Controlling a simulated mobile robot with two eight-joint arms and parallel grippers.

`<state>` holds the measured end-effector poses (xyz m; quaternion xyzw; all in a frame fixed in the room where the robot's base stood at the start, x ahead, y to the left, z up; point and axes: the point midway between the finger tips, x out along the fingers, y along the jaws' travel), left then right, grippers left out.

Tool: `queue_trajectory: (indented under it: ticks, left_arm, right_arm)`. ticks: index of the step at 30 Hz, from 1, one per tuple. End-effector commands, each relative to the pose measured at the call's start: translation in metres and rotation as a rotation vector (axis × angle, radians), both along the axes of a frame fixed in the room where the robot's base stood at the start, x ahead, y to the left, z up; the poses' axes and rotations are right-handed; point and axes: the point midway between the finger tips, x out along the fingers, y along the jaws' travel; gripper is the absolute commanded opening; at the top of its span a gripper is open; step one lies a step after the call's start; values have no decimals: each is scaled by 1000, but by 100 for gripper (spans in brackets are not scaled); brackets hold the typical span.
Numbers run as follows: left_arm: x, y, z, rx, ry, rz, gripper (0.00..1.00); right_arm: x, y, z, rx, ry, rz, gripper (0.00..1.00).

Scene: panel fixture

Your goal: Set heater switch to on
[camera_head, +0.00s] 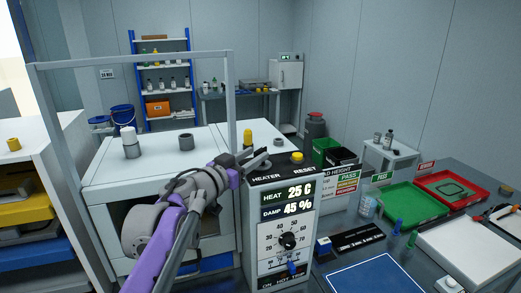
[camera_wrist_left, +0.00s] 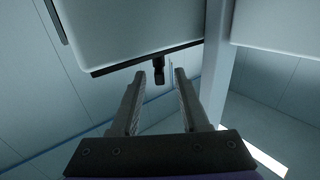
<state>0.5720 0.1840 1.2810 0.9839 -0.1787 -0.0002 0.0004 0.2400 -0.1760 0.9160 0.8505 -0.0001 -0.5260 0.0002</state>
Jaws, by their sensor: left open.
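The panel box (camera_head: 250,225) stands at the front centre with a HEATER label at its top left, a RESET label beside it, and HEAT 25 C and DAMP 45 % readouts. My left gripper (camera_head: 266,152) is at the box's upper left edge, above the HEATER label. In the left wrist view the gripper (camera_wrist_left: 166,74) is open, and a small black switch lever (camera_wrist_left: 158,72) shows between its fingertips; I cannot tell whether they touch it. The heater switch is hidden behind the gripper in the head view, so its setting cannot be told. My right gripper is not in view.
A yellow button (camera_head: 297,157) is on the box top by RESET. A black dial (camera_head: 288,240) and a blue lever (camera_head: 292,268) are on its front. A green tray (camera_head: 412,206) and red tray (camera_head: 455,187) lie right. A frame post (camera_head: 232,100) stands behind my gripper.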

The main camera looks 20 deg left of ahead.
Motion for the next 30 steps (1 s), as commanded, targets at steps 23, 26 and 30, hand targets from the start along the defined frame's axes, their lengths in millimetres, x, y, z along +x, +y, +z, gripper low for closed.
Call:
queue_trajectory:
  ticks: [23, 26, 30]
  left_arm:
    - [31, -12, 0, 0, 0, 1, 13]
    - [31, -12, 0, 1, 0, 0, 0]
    - [31, -12, 0, 0, 0, 0, 0]
  right_arm:
    - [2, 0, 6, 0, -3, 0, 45]
    - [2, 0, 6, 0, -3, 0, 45]
    - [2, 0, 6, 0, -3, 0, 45]
